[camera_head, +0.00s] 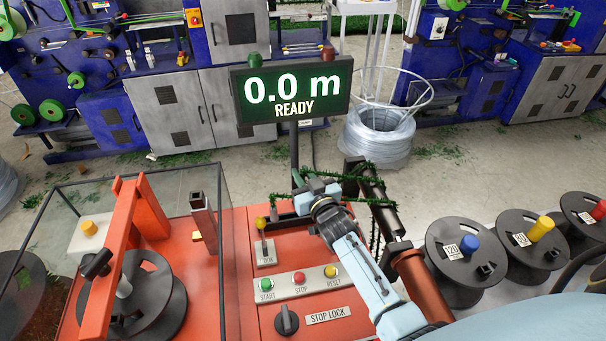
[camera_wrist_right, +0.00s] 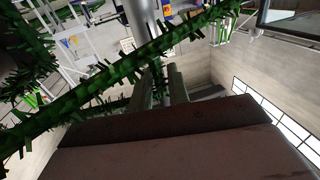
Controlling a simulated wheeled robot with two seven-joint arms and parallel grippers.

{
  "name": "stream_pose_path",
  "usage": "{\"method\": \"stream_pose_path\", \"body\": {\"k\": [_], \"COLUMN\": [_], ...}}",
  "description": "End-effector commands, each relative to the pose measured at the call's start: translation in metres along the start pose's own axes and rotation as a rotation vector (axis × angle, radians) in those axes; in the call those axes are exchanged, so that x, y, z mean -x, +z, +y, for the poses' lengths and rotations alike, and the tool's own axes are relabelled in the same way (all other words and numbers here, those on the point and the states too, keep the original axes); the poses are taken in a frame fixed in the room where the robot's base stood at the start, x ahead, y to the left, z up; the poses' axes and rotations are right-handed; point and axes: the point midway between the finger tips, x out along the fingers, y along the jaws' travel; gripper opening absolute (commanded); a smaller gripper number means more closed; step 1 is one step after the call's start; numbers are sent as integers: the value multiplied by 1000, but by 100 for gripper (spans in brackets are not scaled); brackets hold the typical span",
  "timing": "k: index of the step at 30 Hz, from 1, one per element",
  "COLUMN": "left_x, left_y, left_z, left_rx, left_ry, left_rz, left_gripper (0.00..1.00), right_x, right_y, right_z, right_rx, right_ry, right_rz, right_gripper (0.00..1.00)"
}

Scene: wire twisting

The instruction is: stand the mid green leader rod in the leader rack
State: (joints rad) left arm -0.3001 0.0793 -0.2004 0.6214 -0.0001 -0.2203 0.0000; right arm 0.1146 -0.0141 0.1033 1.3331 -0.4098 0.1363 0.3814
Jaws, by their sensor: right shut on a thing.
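My right gripper (camera_head: 314,190) is in the middle of the head view, above the red machine top, and is shut on a bristly green rod (camera_head: 285,197). The rod sticks out to the left of the fingers. In the right wrist view a bristly green rod (camera_wrist_right: 90,87) slants across in front of the fingers (camera_wrist_right: 163,88). Other green strands (camera_head: 345,175) lie close behind the gripper, by a dark shaft (camera_head: 372,190). I cannot tell how these strands join, or whether the held rod is the mid one. I cannot make out the leader rack. My left gripper is not in view.
A copper-coloured cylinder (camera_head: 420,284) stands close on the right of my right arm. A control panel (camera_head: 299,284) and a lever (camera_head: 263,240) are to its left. The display (camera_head: 292,85) stands behind. Several black spools (camera_head: 461,281) line the right side.

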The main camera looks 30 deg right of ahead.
Motion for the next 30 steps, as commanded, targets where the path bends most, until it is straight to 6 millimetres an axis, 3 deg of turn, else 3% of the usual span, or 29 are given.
{"method": "stream_pose_path", "body": {"k": [30], "left_x": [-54], "left_y": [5], "left_z": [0], "left_rx": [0], "left_ry": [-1], "left_rz": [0], "left_gripper": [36], "right_x": [0], "right_y": [63], "right_z": [0], "right_rx": [-1], "right_ry": [0], "right_rz": [1], "right_gripper": [0]}}
